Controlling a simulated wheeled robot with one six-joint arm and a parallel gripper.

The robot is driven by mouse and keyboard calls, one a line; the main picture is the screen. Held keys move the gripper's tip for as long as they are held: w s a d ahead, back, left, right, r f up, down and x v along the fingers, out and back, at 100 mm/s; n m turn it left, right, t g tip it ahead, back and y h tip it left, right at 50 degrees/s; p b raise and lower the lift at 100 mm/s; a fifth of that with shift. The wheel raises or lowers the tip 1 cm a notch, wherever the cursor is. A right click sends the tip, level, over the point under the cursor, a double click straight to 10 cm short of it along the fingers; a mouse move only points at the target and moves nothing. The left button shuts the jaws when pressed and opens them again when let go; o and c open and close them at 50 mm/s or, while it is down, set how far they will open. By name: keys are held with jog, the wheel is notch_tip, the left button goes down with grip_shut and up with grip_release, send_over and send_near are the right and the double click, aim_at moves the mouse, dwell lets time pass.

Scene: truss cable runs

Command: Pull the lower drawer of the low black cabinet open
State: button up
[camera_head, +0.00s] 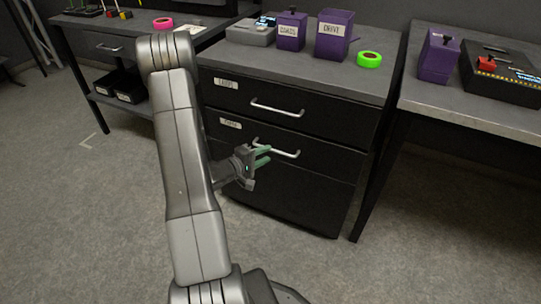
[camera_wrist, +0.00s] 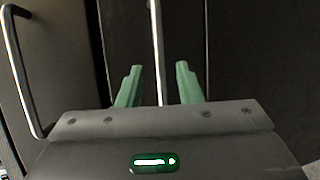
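The low black cabinet (camera_head: 222,170) stands in the middle of the head view, with two labelled drawers that have silver bar handles. The lower drawer (camera_head: 318,166) looks shut, with its handle (camera_head: 287,153) partly behind my fingers. My gripper (camera_head: 267,155) is at the left part of that handle, its green fingers apart, one above the other. Contact cannot be told. The upper drawer's handle (camera_wrist: 20,70) shows at left.
The upper drawer (camera_head: 330,112) looks shut. On the cabinet top are purple boxes (camera_head: 333,35), a grey device (camera_head: 250,35) and green tape (camera_head: 369,60). A table (camera_head: 480,115) stands at right, a bench (camera_head: 110,48) at left. Floor before the cabinet is clear.

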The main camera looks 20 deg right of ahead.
aim_at(273, 151)
jog(key=shift+x, duration=1.75)
grip_shut()
